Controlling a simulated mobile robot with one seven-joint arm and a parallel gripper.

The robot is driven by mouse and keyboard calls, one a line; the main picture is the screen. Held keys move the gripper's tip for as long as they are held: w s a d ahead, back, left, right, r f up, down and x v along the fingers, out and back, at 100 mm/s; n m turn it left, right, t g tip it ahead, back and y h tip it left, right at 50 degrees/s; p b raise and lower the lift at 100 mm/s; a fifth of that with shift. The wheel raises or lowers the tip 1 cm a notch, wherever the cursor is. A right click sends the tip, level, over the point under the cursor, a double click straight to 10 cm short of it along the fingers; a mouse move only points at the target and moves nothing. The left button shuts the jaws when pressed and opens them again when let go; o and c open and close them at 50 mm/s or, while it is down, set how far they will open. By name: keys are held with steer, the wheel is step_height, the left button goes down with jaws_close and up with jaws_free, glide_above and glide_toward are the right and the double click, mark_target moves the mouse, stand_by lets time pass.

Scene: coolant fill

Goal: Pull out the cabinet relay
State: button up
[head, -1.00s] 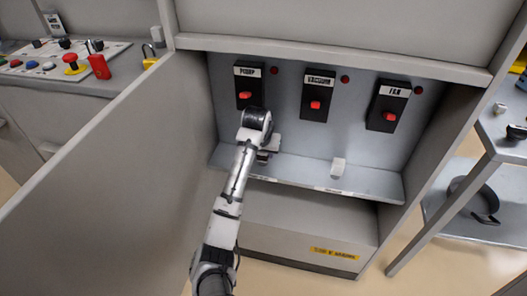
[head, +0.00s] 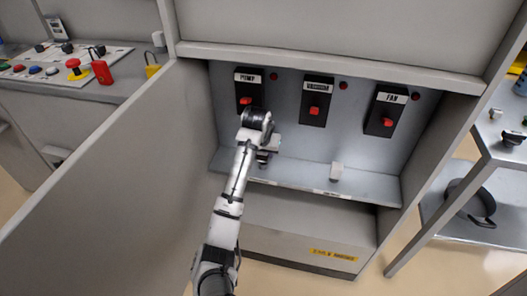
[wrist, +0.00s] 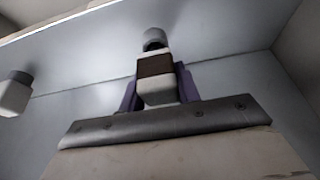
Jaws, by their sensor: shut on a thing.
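My gripper (wrist: 157,82) shows in the wrist view with purple fingers on both sides of a relay, a small block with a white body and a brown band (wrist: 155,67). The gripper is shut on it. A grey round part shows at the block's far end. In the head view my gripper (head: 265,158) is at the left part of the cabinet shelf (head: 300,174), below the PUMP switch (head: 248,88). My wrist largely hides the relay there, and I cannot tell whether it is still seated.
A second white block (head: 336,172) stands on the shelf to the right; it also shows in the wrist view (wrist: 14,95). The VACUUM (head: 316,100) and FAN (head: 386,110) switches are on the back wall. An open door panel (head: 100,170) is at left.

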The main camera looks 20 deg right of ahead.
steer(key=shift+r+p, duration=1.6)
steer(key=shift+r, duration=0.05)
